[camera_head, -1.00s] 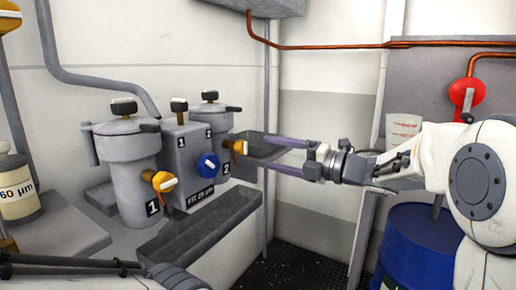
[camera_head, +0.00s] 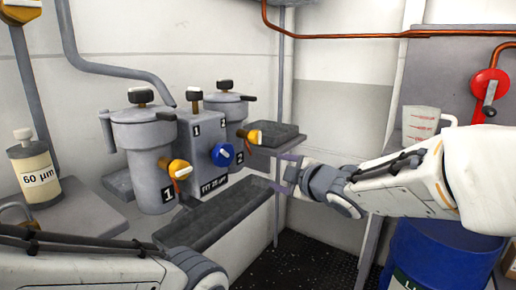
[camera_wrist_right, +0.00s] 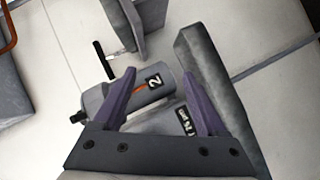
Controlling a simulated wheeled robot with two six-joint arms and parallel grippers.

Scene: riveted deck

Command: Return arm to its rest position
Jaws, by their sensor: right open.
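My right arm (camera_head: 400,187) reaches in from the right in the head view. Its gripper (camera_head: 272,170) points left, with purple fingers apart and nothing held. It is in front of the grey tray at the right end of the filter unit, clear of the blue knob (camera_head: 222,154). In the right wrist view the open fingers (camera_wrist_right: 160,76) frame the grey canister marked 2 (camera_wrist_right: 150,92); no contact can be made out. My left arm (camera_head: 90,262) lies along the bottom left; its gripper does not show.
Filter canister 1 (camera_head: 147,150) with its orange-handled valve (camera_head: 180,169) stands left. A long grey trough (camera_head: 220,213) runs below. A 60 µm bottle (camera_head: 35,172) is far left. A blue drum (camera_head: 440,255), measuring jug (camera_head: 420,127) and red valve (camera_head: 490,90) are right.

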